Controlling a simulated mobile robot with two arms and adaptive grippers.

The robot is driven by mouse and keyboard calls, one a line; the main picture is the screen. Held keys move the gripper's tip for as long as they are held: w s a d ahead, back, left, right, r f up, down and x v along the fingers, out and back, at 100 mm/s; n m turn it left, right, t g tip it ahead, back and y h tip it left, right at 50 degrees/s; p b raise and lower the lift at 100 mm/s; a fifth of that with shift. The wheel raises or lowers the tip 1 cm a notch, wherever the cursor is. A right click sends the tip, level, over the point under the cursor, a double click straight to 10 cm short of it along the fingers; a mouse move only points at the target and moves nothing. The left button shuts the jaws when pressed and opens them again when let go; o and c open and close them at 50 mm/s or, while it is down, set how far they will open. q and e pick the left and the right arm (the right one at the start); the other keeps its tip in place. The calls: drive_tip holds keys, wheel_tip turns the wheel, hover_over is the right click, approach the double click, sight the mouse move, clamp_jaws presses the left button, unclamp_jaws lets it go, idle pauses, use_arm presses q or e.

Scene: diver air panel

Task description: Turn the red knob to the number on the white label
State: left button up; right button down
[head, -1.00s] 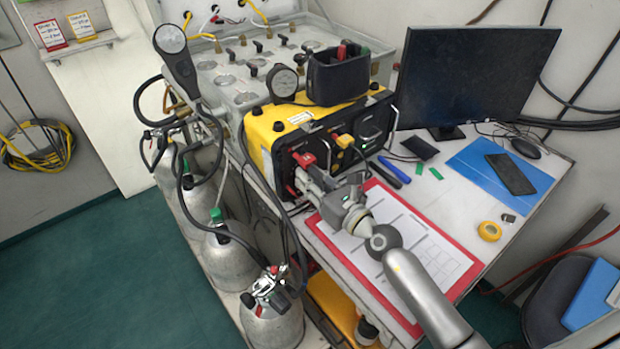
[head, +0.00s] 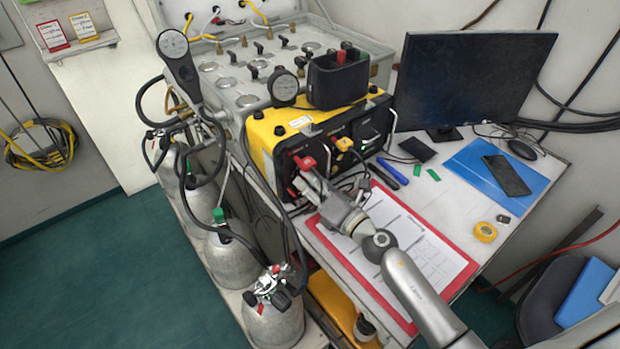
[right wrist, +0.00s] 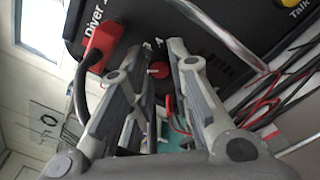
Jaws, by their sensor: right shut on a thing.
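The red knob (right wrist: 158,70) shows in the right wrist view between my right gripper's fingers (right wrist: 159,58), on the black front panel of the yellow box (head: 262,147). My right gripper (head: 304,184) is shut on the knob at the lower left of that panel. In the head view the fingers cover the knob, and its pointer cannot be read. The white label (head: 299,121) is on top of the yellow box; its number is too small to read. My left gripper is not in view.
A red plug (head: 305,163) with a dark cable sits just above my right gripper; it also shows in the right wrist view (right wrist: 104,42). A yellow plug (head: 344,144) is to its right. A red clipboard (head: 462,268) lies below my arm. Gas cylinders (head: 231,262) stand left.

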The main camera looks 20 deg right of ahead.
drive_tip(key=shift+m, duration=1.3)
drive_tip(key=shift+m+p, duration=0.3)
drive_tip(key=c, duration=1.3)
unclamp_jaws()
